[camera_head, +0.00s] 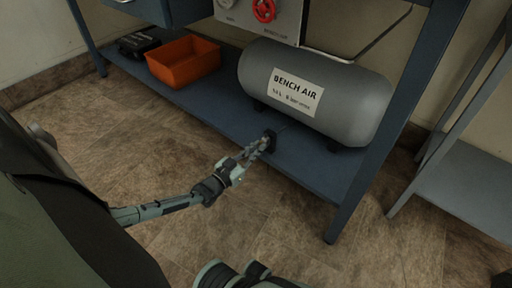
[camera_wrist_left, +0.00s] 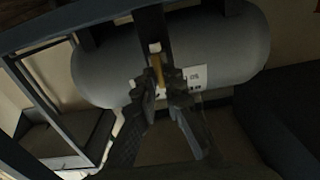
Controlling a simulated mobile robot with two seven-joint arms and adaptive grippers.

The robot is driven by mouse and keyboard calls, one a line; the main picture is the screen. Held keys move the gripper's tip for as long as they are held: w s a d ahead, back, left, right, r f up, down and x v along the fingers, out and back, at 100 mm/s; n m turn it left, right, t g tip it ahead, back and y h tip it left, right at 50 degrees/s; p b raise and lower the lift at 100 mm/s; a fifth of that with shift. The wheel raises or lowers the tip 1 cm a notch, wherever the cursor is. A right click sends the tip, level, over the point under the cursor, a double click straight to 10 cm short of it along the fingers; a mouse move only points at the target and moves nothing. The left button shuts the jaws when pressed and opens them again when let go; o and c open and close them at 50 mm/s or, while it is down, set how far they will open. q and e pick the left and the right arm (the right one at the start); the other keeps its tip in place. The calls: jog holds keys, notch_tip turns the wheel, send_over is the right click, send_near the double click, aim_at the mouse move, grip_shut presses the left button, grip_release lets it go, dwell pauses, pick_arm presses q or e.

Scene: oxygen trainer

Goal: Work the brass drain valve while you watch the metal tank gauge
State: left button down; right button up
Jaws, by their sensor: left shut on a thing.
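The grey metal tank (camera_head: 320,92) lies on the lower shelf and carries a white "BENCH AIR" label. In the left wrist view the tank (camera_wrist_left: 230,55) spans the top. My left gripper (camera_head: 268,141) reaches to the front of the tank, low down near the shelf. In the left wrist view the left gripper (camera_wrist_left: 160,85) is shut on a brass-coloured piece, the drain valve (camera_wrist_left: 157,66), with a pale tip. In the head view the fingers hide the valve. I cannot make out the tank gauge in either view. My right gripper does not show.
The blue lower shelf (camera_head: 215,110) also bears an orange bin (camera_head: 183,62) and a black case (camera_head: 138,43). A panel with a red knob (camera_head: 264,10) is above. A blue bench leg stands right of the tank. The floor in front is clear.

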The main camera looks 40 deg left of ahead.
pick_arm(q)
jog(key=c, duration=1.6)
grip_release()
jog(key=shift+s, duration=0.1)
jog(key=s, duration=0.8)
jog(key=s+a, duration=0.1)
jog(key=s, duration=0.2)
jog(key=shift+s, duration=0.4)
